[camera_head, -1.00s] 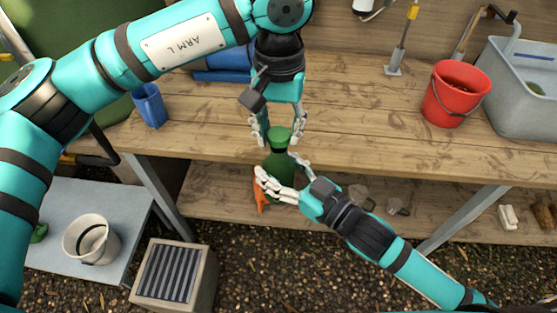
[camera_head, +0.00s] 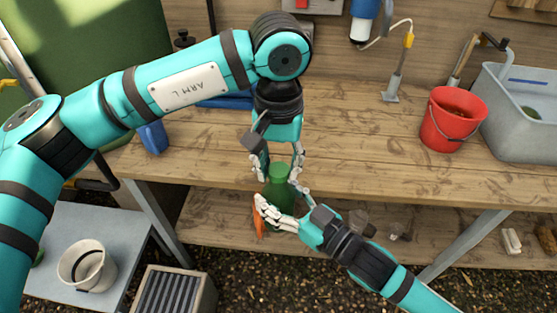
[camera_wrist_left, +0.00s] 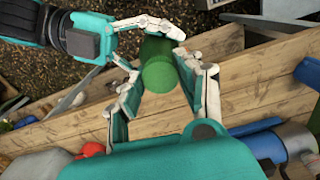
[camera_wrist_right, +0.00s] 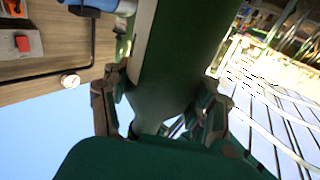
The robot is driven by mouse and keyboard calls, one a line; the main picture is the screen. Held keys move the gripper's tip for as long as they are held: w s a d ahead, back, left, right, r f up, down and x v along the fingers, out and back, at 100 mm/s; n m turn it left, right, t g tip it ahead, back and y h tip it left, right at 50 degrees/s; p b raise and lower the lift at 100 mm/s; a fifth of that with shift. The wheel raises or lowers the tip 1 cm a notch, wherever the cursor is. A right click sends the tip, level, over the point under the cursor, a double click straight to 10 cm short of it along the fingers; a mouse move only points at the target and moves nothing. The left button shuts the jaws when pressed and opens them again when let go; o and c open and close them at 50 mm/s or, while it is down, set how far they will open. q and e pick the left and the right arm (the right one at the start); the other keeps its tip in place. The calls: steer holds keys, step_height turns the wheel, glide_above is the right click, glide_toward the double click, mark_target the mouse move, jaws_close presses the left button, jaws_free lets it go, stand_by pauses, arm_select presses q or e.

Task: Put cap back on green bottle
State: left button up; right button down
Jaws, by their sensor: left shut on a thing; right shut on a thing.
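The green bottle (camera_head: 281,199) is held roughly upright in front of the bench edge. My right gripper (camera_head: 280,197) is shut around its body from the lower right. In the right wrist view the bottle (camera_wrist_right: 180,50) is a large dark green shape between the fingers. My left gripper (camera_head: 279,181) points down from above, with its fingers shut on the green cap (camera_head: 279,171) at the bottle's top. In the left wrist view the cap (camera_wrist_left: 160,75) lines up with the bottle (camera_wrist_left: 156,47) behind it. I cannot tell whether the cap is fully seated.
The wooden bench (camera_head: 350,130) is mostly clear behind the grippers. A red bucket (camera_head: 452,125) and a grey basin (camera_head: 515,120) stand at its right. A blue cup (camera_head: 152,138) is at its left. An orange object (camera_head: 258,222) shows beside the bottle, near the lower shelf.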

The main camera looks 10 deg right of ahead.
arm_select(q)
steer(key=shift+f, duration=0.55)
stand_by(0.4)
steer(key=m, duration=0.5)
steer(key=shift+m, duration=0.3)
steer(key=m, duration=0.4)
steer(key=o, duration=0.7)
steer(key=shift+r, duration=2.25)
